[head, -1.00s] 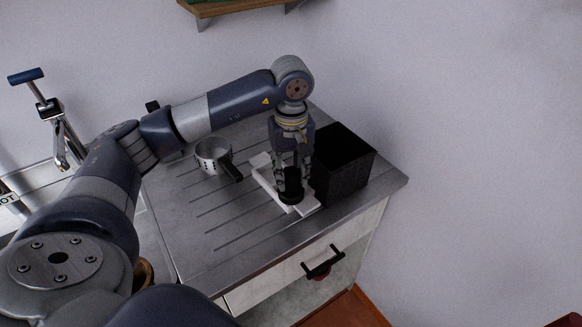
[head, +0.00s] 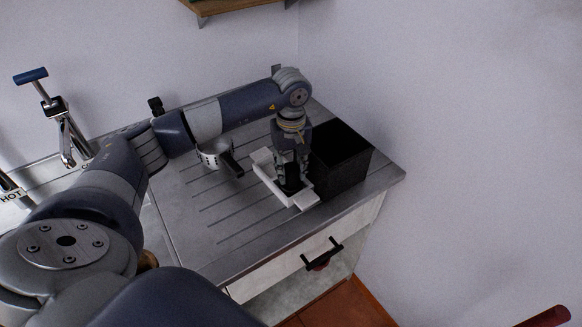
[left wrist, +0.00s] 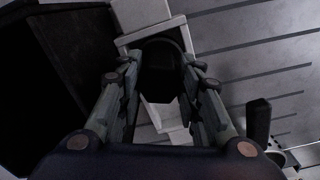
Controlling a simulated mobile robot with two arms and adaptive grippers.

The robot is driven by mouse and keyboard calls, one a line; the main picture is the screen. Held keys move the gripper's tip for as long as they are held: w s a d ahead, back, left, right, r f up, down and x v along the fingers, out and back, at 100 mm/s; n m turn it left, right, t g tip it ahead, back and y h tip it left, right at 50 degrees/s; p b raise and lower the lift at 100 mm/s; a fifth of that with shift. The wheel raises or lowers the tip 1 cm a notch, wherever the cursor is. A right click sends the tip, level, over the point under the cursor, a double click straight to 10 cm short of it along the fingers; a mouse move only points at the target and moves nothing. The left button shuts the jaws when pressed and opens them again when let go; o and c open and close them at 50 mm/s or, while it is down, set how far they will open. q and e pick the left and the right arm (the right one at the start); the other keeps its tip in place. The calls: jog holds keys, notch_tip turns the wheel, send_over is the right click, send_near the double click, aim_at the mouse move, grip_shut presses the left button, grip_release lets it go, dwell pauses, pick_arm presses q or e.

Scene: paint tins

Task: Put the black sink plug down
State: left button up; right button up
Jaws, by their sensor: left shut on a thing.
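The black sink plug (head: 291,188) is between the fingers of my left gripper (head: 290,178). It shows as a dark round shape in the left wrist view (left wrist: 161,70), with the left gripper's fingers (left wrist: 160,95) on both sides of it. The left gripper is shut on the plug and points down over a white tray (head: 306,199) on the grey worktop. The plug is low, at the tray; whether its underside touches the tray is hidden. My right gripper is not in view.
A black box (head: 345,165) stands close to the right of the tray. A metal pot with a dark handle (head: 212,155) stands to the left. The grooved worktop (head: 225,240) is clear in front. A tap (head: 62,125) is at the far left.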

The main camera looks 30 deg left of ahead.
pick_arm(q)
jog(key=o, duration=0.9)
notch_tip(320, 180, up, 12)
jog(key=b, duration=0.2)
jog(key=shift+r+b, duration=0.15)
jog(key=shift+b, duration=0.25)
